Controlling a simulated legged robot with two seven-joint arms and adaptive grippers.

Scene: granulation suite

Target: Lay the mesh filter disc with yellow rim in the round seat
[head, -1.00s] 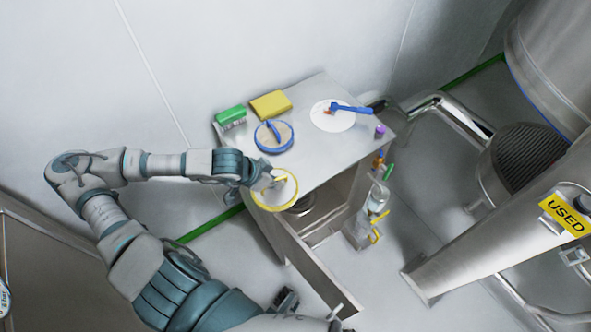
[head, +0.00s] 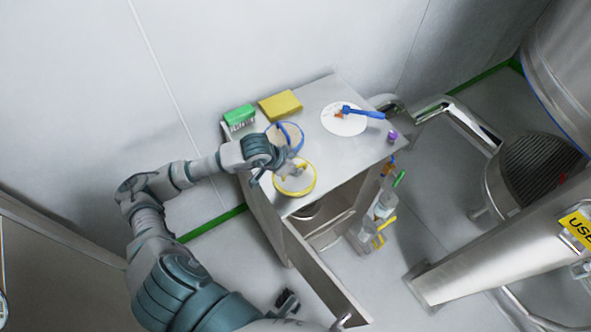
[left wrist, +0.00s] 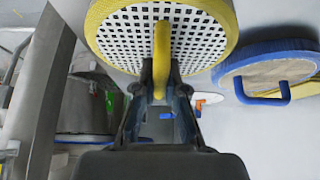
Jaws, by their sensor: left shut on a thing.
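The mesh filter disc with yellow rim (head: 310,186) is at the front left part of the steel cabinet's top (head: 352,155) in the head view. My left gripper (head: 281,173) is shut on its yellow handle. In the left wrist view the perforated white disc (left wrist: 205,38) fills the upper middle, with the handle (left wrist: 161,45) between the fingers (left wrist: 160,100). Whether the disc touches the top is not clear. A dark round opening (head: 308,211) shows below the top's front edge; I cannot tell whether it is the round seat.
A blue-rimmed disc (head: 299,136) lies just behind the yellow one, and also shows in the left wrist view (left wrist: 228,82). A green box (head: 239,115), yellow block (head: 280,105), white round plate (head: 337,126) with a blue-handled tool, and purple item (head: 392,136) are on the top.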

